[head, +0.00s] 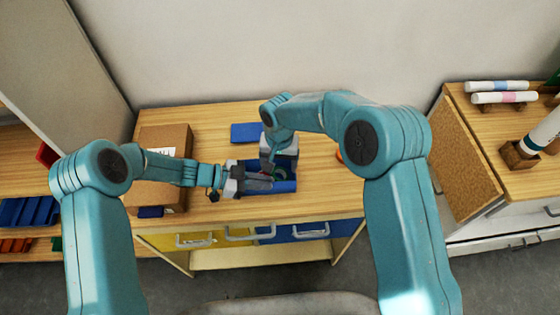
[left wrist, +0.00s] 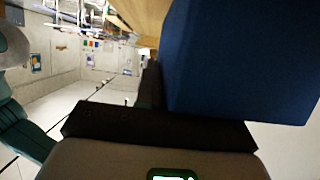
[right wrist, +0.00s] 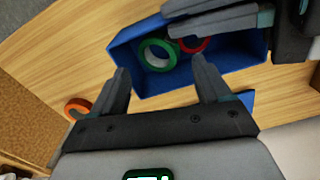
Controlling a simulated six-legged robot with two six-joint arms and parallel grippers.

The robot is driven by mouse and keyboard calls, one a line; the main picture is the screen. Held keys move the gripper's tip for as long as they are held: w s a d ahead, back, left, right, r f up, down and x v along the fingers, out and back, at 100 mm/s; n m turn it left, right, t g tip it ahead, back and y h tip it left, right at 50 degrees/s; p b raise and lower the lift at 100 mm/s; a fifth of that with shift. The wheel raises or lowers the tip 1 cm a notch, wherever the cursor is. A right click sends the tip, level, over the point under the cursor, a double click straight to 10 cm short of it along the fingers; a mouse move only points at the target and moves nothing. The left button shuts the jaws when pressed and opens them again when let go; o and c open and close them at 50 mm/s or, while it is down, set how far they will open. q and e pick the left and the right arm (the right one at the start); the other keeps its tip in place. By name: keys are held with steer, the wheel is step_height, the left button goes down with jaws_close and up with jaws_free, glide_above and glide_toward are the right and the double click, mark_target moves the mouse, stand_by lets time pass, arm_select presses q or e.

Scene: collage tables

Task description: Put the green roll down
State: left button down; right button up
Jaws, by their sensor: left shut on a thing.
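The green roll (right wrist: 157,54), a ring of tape with a pale inner core, lies inside the blue bin (right wrist: 125,53). A red roll (right wrist: 192,44) lies beside it, partly covered by my left gripper's fingers. My right gripper (right wrist: 160,64) is open and empty above the bin; the green roll shows beyond its fingertips, apart from them. My left gripper (head: 262,181) is shut on the blue bin, with its fingers at the bin's wall. The bin fills much of the left wrist view (left wrist: 240,60). In the head view the bin (head: 286,187) is partly hidden by both grippers.
A flat blue piece (head: 246,132) lies behind the bin. A cardboard box (head: 165,140) stands at left.

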mark_target(280, 174)
arm_select(q)
steer(key=shift+a, duration=0.1)
arm_select(e)
steer(key=shift+s+d+f, duration=0.15)
steer(key=shift+d+f, duration=0.1)
arm_select(q)
steer(key=shift+w, duration=0.1)
arm_select(e)
steer(key=shift+r, duration=0.4)
arm_select(q)
steer(key=c, duration=1.2)
jaws_free()
steer(key=shift+o, duration=0.2)
arm_select(e)
step_height(280, 174, up, 13)
steer(key=shift+f, duration=0.15)
steer(key=shift+a, duration=0.1)
